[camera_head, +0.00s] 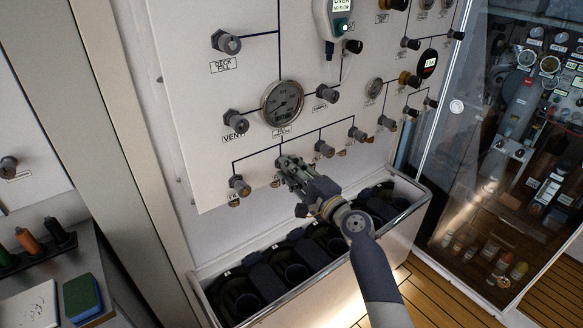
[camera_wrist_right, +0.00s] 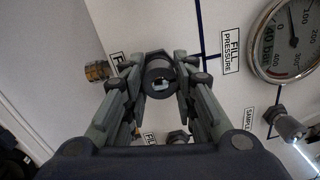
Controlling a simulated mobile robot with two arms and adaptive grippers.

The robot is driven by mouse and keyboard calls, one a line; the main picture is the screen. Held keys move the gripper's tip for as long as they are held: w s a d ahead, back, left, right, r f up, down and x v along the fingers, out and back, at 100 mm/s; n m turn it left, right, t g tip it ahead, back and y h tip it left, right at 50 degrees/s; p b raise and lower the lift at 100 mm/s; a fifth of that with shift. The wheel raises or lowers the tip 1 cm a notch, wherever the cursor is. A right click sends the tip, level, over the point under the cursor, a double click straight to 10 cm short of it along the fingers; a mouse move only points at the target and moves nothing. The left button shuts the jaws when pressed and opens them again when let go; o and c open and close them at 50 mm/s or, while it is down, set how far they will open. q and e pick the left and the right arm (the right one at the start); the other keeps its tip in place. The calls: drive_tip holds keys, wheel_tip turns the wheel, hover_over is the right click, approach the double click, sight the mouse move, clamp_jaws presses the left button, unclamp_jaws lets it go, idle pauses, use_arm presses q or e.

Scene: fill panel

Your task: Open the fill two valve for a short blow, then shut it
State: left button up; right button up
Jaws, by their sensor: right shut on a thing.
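My right gripper (camera_head: 290,170) reaches up to the bottom row of valves on the white panel (camera_head: 200,110). Its fingers (camera_wrist_right: 160,85) are shut on a dark round valve knob (camera_wrist_right: 159,70), the second from the left in that row. This fits the fill two valve, but its label is mostly hidden behind the fingers. In the head view the gripper covers most of this knob. The knob's turn angle cannot be told. The fill pressure gauge (camera_head: 283,103) is above the row; it also shows in the wrist view (camera_wrist_right: 288,40). My left gripper is out of view.
Neighbouring knobs stand close by: one on the left (camera_head: 239,186) and one on the right (camera_head: 325,149). A sample valve (camera_wrist_right: 288,127) is near the gauge. A trough with dark cylinder bays (camera_head: 320,278) lies below the panel. A glass door (camera_head: 500,150) is on the right.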

drive_tip(key=shift+m, duration=0.7)
drive_tip(key=o, duration=1.1)
drive_tip(key=v, duration=1.2)
